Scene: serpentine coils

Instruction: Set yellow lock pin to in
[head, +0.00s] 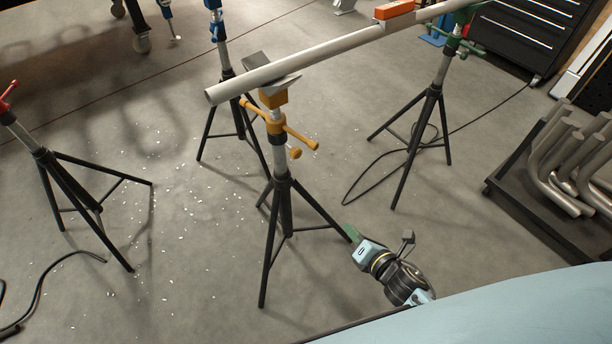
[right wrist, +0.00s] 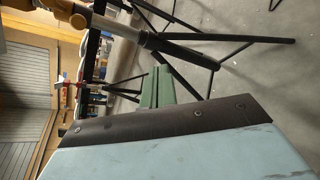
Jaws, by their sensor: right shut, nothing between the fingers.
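The yellow stand (head: 283,190) is a black tripod with a yellow head and cross handle (head: 283,128). A yellow knob (head: 295,153), which looks like the lock pin, sticks out at the side of its column below the handle; whether it is in or out I cannot tell. My right gripper (head: 352,234) is shut and empty, low and right of the stand, near one of its legs and apart from the knob. In the right wrist view its green fingers (right wrist: 157,88) are together, and yellow parts (right wrist: 80,14) show at the top left. My left gripper is out of view.
A long pipe (head: 300,66) rests across the yellow and green (head: 458,45) stands. Blue (head: 217,30) and red (head: 8,95) stands are behind and left. A rack of bent pipes (head: 545,220) is at the right. A black cable lies on the floor.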

